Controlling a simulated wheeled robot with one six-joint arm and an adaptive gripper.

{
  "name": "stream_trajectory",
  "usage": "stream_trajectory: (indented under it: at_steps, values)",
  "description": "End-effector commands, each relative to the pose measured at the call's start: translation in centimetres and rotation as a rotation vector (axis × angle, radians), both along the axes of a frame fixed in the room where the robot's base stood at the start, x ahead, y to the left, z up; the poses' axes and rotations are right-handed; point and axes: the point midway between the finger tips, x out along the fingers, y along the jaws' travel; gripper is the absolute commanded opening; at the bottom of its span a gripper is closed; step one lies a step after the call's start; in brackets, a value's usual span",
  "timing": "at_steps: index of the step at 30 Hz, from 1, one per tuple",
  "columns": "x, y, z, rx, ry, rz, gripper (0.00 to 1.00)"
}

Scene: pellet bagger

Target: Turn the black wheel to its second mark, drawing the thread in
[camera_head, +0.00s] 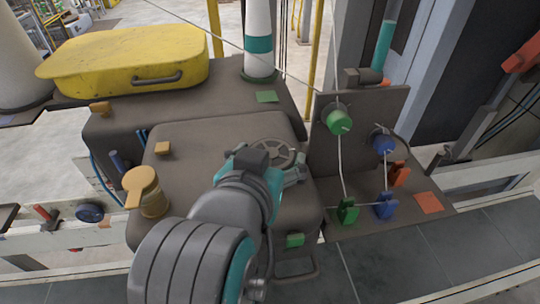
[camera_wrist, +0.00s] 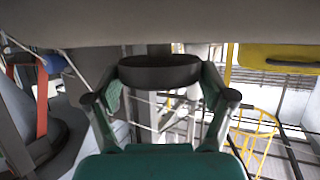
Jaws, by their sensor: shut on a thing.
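The black wheel (camera_head: 275,148), a dark spoked handwheel, sits on top of the brown machine housing, partly hidden behind my gripper. My gripper (camera_head: 272,168) reaches it from the near side. In the wrist view, a dark round piece (camera_wrist: 160,70), which looks like the wheel's rim, lies between the two fingers of my gripper (camera_wrist: 160,88), and they are shut on it. A thin thread (camera_head: 285,72) runs from the upper left to the green spool (camera_head: 338,119) on the upright plate. I cannot make out the wheel's marks.
A yellow lidded case (camera_head: 125,60) lies at the back left. A white and teal cone (camera_head: 258,40) stands behind the wheel. Blue spool (camera_head: 382,143), green clip (camera_head: 348,211) and blue clip (camera_head: 385,206) sit to the right. An ochre-capped jar (camera_head: 142,190) stands left.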

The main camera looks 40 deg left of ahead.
Motion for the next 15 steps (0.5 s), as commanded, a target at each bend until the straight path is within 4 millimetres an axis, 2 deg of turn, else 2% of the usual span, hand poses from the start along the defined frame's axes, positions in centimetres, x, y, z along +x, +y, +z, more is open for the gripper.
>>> stream_trajectory:
  at_steps: [14, 15]
  values:
    - [0.06, 0.05, 0.0, -0.001, -0.001, -0.014, 0.47]
    - [0.06, 0.05, 0.0, -0.001, -0.001, -0.014, 0.87]
